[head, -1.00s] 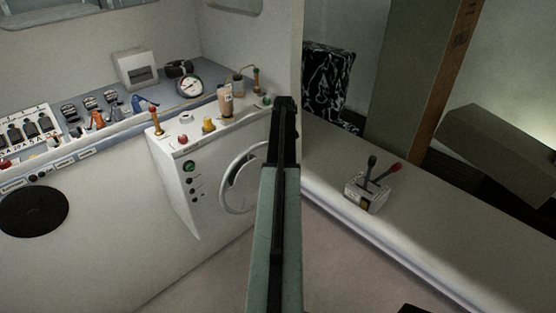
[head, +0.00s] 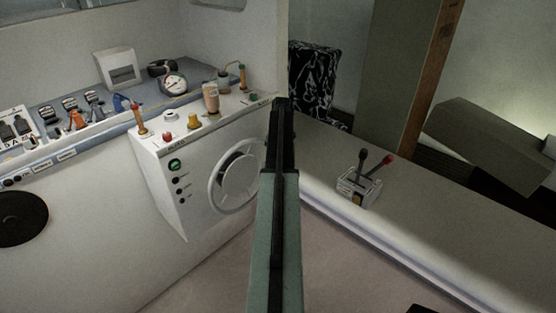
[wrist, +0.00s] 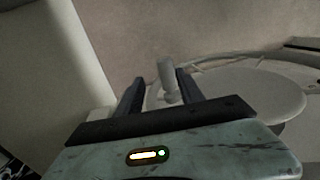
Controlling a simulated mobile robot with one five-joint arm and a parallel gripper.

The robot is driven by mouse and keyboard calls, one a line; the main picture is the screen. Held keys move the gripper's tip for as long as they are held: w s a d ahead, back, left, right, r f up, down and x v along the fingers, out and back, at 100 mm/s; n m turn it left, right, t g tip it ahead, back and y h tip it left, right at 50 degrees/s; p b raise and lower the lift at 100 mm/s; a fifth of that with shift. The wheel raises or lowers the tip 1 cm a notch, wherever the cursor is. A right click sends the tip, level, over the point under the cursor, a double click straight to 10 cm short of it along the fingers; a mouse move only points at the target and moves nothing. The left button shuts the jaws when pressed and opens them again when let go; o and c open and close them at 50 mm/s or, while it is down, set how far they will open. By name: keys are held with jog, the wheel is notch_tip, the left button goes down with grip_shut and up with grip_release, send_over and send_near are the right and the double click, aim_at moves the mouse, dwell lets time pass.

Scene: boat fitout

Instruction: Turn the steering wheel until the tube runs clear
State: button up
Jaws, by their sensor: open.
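The white steering wheel (head: 214,189) is on the front of the white console; its right side is hidden behind my arm. In the wrist view, its rim (wrist: 225,60) and round hub (wrist: 262,95) show at the right. My gripper (wrist: 160,76) is open, with a pale upright peg (wrist: 166,72) showing between its fingers; I cannot tell whether they touch it.
A two-lever throttle box (head: 359,188) sits on the ledge at the right. Floor shows below the wheel.

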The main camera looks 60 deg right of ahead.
notch_tip(320, 180, up, 8)
jog(key=d+p, duration=0.1)
jog(key=p, duration=0.6)
jog(key=shift+s+f, duration=0.2)
jog(key=shift+d, duration=0.1)
